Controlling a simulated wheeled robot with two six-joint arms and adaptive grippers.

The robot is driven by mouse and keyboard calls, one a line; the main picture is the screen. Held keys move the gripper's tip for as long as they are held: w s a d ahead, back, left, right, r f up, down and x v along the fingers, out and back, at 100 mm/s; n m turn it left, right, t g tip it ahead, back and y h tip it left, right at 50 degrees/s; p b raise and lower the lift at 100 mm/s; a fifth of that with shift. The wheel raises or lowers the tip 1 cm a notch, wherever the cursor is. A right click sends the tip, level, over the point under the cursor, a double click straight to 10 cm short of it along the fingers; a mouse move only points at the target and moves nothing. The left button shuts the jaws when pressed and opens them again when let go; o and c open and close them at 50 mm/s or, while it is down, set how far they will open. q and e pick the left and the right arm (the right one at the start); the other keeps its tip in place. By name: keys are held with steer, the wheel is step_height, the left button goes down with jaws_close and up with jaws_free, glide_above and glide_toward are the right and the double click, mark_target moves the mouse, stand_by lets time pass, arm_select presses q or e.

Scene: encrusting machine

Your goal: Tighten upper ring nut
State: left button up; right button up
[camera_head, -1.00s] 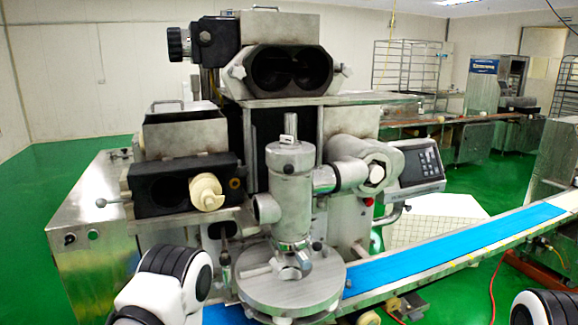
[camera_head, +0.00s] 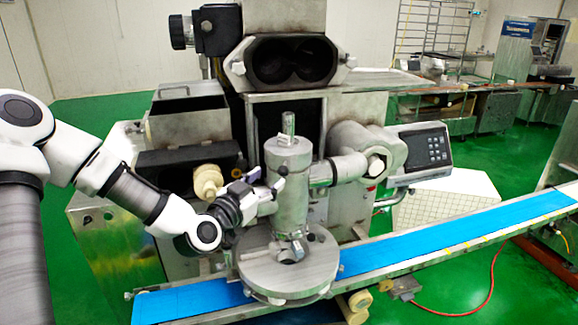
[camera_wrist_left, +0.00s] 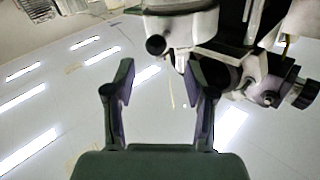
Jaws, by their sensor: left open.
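The upright steel cylinder (camera_head: 288,190) of the machine stands over a round steel plate (camera_head: 290,268). Its wider top collar (camera_head: 288,148) looks like the upper ring nut, but I cannot be sure. My left gripper (camera_head: 272,187) is open at the left side of the cylinder, below this collar. Whether its fingers touch the metal cannot be told. In the left wrist view the two fingers (camera_wrist_left: 160,82) stand apart with nothing between them. A metal part with a black knob (camera_wrist_left: 156,45) shows above and beyond them. My right gripper is not in view.
A cream knob (camera_head: 207,180) sits close behind my left forearm. A horizontal pipe (camera_head: 338,170) joins the cylinder on its right, near a control panel (camera_head: 425,150). A blue conveyor belt (camera_head: 450,228) runs below to the right.

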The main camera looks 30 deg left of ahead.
mark_target(280, 172)
arm_select(q)
steer(key=w, duration=0.2)
steer(key=w+p, duration=0.1)
steer(key=w, duration=0.2)
steer(key=w+p, duration=0.1)
steer(key=w, duration=0.1)
steer(key=shift+w+d+f, duration=0.1)
steer(key=shift+w+d, duration=0.05)
steer(key=shift+d, duration=0.1)
steer(key=shift+a, duration=0.25)
steer(key=shift+c, duration=0.4)
jaws_close()
